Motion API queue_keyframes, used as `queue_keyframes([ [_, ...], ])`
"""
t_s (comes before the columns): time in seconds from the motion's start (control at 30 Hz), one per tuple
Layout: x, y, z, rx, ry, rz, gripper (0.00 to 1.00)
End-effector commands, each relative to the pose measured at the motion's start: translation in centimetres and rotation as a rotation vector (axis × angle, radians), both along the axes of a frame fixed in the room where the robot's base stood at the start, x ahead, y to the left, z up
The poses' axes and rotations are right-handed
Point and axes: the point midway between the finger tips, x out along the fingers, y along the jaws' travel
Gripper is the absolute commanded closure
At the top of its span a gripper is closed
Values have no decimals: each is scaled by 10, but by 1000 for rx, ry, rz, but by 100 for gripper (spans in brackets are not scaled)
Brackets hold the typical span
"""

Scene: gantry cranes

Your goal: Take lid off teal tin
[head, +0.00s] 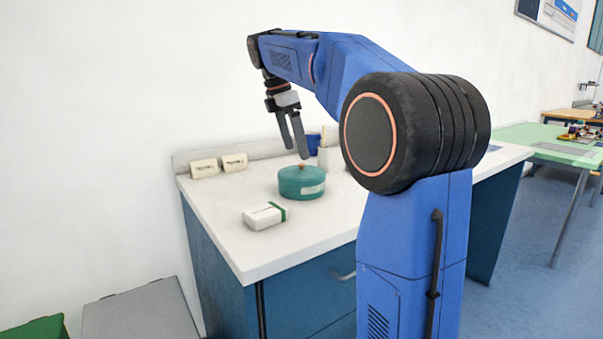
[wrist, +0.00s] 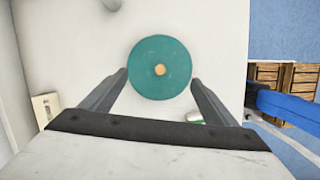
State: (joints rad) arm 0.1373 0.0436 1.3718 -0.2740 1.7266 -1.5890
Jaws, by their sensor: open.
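The teal tin (head: 302,188) stands upright on the white countertop, with its round teal lid (head: 300,172) on top and a small tan knob (head: 303,167) in the lid's middle. The wrist view shows the lid (wrist: 145,82) from above with its knob (wrist: 160,70) near the centre. My gripper (head: 293,155) is open and empty above the tin, fingers pointing down. In the wrist view the fingertips of my gripper (wrist: 158,78) lie at the left and right of the lid, and no contact shows.
A white box with a green band (head: 265,216) lies in front of the tin. Two cream label cards (head: 204,168) stand by the back wall. A blue cup (head: 313,143) and a pale holder (head: 323,157) stand behind the tin. The counter's front left is clear.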

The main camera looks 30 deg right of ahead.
Motion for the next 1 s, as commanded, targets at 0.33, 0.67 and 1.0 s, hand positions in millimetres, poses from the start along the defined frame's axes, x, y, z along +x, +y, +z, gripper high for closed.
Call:
queue_keyframes([
  [0.33,-3,-14,-40,0,3,-2,19],
  [0.67,-3,-16,-48,0,0,0,19],
  [1.0,-2,-16,-48,0,2,-1,93],
])
